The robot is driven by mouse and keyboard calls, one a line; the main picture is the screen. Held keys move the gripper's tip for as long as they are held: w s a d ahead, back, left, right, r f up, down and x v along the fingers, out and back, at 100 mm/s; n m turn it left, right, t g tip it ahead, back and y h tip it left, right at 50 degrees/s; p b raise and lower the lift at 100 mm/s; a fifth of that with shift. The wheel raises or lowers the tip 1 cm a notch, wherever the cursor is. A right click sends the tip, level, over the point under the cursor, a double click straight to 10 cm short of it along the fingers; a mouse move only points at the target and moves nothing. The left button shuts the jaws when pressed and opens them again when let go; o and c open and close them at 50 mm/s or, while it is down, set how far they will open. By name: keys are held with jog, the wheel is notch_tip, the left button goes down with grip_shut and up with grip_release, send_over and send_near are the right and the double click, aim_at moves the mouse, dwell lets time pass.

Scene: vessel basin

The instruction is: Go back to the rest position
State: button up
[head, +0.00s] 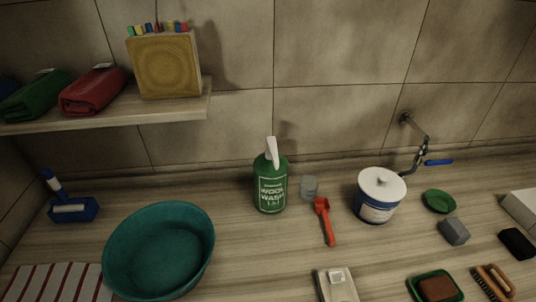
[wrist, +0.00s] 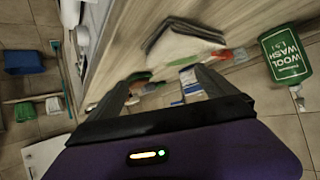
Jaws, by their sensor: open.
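My gripper (wrist: 160,82) shows only in the wrist view. Its two dark fingers stand apart, and nothing is clearly held between them. Past the fingers are the worktop edge and several small items, partly hidden and blurred. The green wool wash bottle (wrist: 286,55) is at the right of the wrist view, apart from the fingers. In the head view the same bottle (head: 270,182) stands upright on the worktop (head: 240,250). My arm and gripper do not show in the head view.
A teal basin (head: 160,250) stands left of the bottle. A shelf (head: 120,112) holds rolled towels and a tan box. A blue bin (wrist: 22,62) shows at the wrist view's left.

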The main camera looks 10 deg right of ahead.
jog(key=s+r+n+t+y+b, duration=0.1)
jog(key=s+n+t+y+b, duration=0.2)
jog(key=s+n+t+y, duration=0.3)
jog(key=shift+s+d+r+n+y+b, duration=0.35)
jog(key=shift+s+n+y, duration=0.45)
jog(key=shift+s+n, duration=1.1)
jog(key=shift+f, duration=0.1)
